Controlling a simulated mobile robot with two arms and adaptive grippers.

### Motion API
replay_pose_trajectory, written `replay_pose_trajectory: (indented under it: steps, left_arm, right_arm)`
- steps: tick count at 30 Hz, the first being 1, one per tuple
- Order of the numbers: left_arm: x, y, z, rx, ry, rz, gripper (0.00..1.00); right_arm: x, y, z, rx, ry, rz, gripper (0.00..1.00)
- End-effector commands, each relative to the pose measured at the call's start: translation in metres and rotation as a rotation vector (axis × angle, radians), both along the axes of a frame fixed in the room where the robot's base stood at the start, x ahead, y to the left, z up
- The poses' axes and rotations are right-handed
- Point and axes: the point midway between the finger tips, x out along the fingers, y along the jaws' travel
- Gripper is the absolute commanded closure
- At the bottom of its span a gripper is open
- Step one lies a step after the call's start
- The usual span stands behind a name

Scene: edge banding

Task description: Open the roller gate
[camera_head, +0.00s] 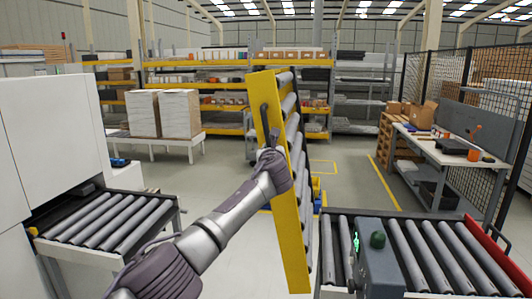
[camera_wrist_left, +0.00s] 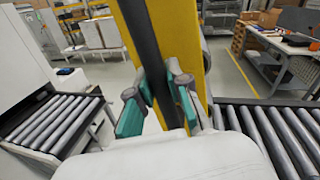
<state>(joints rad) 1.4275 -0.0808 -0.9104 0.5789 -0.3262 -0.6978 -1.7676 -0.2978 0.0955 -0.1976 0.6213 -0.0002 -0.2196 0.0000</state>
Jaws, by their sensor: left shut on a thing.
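The roller gate (camera_head: 290,240) stands tilted up steeply in the middle of the head view. It has a yellow side rail, grey rollers and a dark handle (camera_head: 264,118) on the rail. My left gripper (camera_head: 273,158) is at the handle's lower part. In the left wrist view, my left gripper's teal-padded fingers (camera_wrist_left: 157,105) are on both sides of the dark handle bar (camera_wrist_left: 140,35), shut on it, in front of the yellow rail (camera_wrist_left: 180,40). My right gripper is in neither view.
A roller conveyor (camera_head: 110,225) beside a white machine (camera_head: 50,130) is at the left. Another roller conveyor (camera_head: 430,255) with a grey box-shaped unit (camera_head: 381,268) is at the right. A workbench (camera_head: 450,145) stands behind it. Open floor lies beyond the gate.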

Motion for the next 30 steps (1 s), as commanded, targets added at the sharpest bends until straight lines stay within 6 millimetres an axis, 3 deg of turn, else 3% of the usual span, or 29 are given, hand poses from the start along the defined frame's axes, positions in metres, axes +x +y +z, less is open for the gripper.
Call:
replay_pose_trajectory:
  steps: [15,16,21,30]
  left_arm:
    - [0.0,-0.001,-0.004,0.013,0.009,0.004,1.0]
    - [0.0,-0.001,-0.004,0.013,0.009,0.004,0.81]
    - [0.0,-0.001,-0.003,0.013,0.006,0.003,0.57]
    - [-0.001,-0.002,-0.001,0.014,0.004,0.002,0.57]
  right_arm:
    - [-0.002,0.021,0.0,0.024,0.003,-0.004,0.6]
    - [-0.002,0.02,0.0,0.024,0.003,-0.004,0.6]
    - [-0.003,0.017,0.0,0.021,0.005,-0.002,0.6]
    - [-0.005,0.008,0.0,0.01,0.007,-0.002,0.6]
